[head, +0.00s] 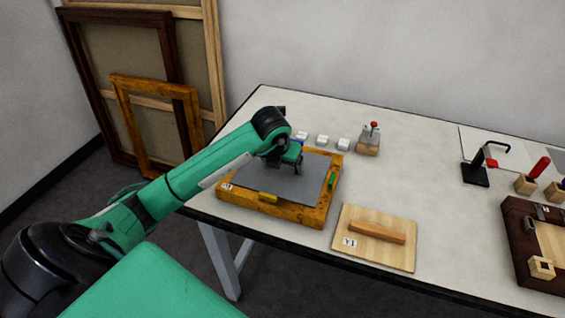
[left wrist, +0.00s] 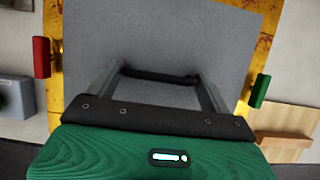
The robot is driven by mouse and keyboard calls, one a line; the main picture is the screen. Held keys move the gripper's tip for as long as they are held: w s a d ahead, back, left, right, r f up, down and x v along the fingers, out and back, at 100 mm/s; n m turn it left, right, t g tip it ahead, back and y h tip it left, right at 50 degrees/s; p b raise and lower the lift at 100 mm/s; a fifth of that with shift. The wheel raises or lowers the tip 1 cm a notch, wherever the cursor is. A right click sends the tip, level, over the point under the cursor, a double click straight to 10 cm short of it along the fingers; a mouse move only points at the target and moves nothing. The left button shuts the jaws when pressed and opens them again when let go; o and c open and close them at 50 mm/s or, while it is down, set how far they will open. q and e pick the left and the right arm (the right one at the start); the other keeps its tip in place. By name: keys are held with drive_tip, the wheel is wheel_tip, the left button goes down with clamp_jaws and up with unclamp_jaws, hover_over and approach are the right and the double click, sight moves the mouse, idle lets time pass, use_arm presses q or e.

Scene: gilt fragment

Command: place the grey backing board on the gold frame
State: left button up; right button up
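The grey backing board (head: 283,179) lies flat over the opening of the gold frame (head: 290,213) on the table. In the left wrist view the board (left wrist: 230,35) fills most of the picture, with gilt frame edges (left wrist: 53,85) along its sides. My left gripper (head: 283,163) is low over the board. Its fingers (left wrist: 160,76) are wide apart, at the two ends of a black handle-like bar (left wrist: 155,74) on the board, and the bar fills the gap. Whether the board is fully seated is hard to tell. My right gripper is not in view.
White cubes (head: 322,141) and a red-topped piece (head: 369,140) stand behind. Frames (head: 155,120) lean at the wall.

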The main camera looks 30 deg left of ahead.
sight(281, 174)
use_arm(q)
drive_tip(key=o, duration=0.3)
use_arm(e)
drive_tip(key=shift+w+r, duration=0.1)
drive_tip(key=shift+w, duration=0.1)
use_arm(q)
drive_tip(key=shift+r, duration=0.1)
drive_tip(key=shift+r+p, duration=0.25)
drive_tip(key=shift+p, duration=0.05)
drive_tip(key=v, duration=0.4)
drive_tip(key=b+v, duration=0.1)
drive_tip(key=v, duration=0.7)
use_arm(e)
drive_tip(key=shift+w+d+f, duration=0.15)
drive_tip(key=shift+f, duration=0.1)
use_arm(q)
drive_tip(key=shift+s+d, duration=0.1)
